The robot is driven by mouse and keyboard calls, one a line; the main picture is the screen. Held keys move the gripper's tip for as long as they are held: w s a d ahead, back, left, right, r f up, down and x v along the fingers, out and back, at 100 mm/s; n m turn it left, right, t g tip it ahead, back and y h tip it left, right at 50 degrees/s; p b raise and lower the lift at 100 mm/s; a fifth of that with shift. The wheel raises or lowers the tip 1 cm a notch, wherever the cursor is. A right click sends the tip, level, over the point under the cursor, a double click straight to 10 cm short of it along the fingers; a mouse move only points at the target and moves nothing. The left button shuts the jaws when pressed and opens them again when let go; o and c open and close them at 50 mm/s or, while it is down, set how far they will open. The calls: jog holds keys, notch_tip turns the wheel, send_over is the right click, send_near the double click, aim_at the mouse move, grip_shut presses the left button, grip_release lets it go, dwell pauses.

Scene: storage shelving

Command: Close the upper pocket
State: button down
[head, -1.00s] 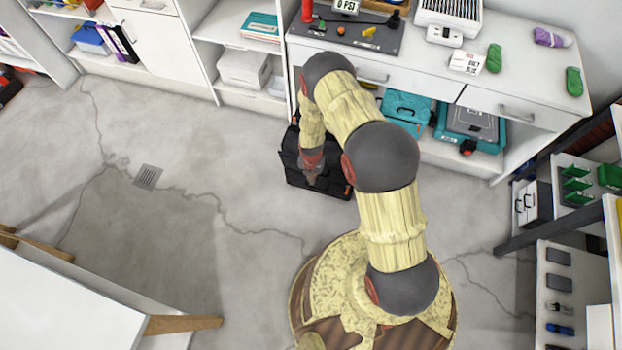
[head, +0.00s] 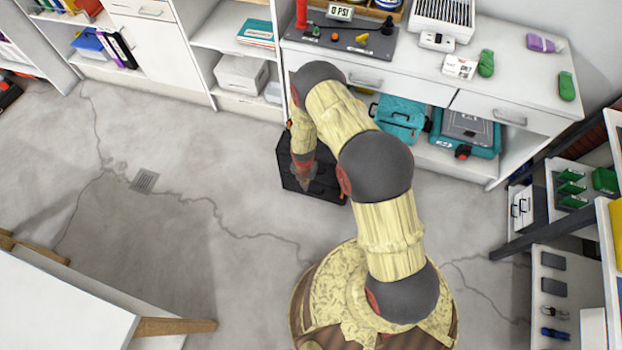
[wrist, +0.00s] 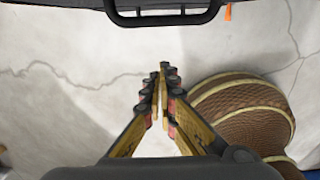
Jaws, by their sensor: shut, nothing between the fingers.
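A black case (head: 326,188) stands on the floor against the front of the white cabinet, partly hidden behind my arm. In the wrist view, a dark edge with a black handle bar (wrist: 162,19) and a small orange tab (wrist: 228,12) crosses the top; it appears to belong to the case. My gripper (wrist: 160,72) is shut and empty, its fingertips together below the handle bar in that view and apart from it in the picture. In the head view, my gripper (head: 304,184) is over the case; contact cannot be told. The upper pocket cannot be made out clearly.
The white cabinet (head: 400,78) stands behind the case, with teal toolboxes (head: 402,116) on its lower shelf. A white table (head: 60,305) is at lower left. A shelf unit (head: 562,255) stands at right. The floor to the left is clear around a drain (head: 144,181).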

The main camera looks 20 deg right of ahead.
notch_tip(320, 180, up, 10)
jog(key=w+p, duration=0.1)
jog(key=p, duration=0.2)
jog(key=shift+w+d, duration=0.15)
jog(key=shift+d, duration=0.3)
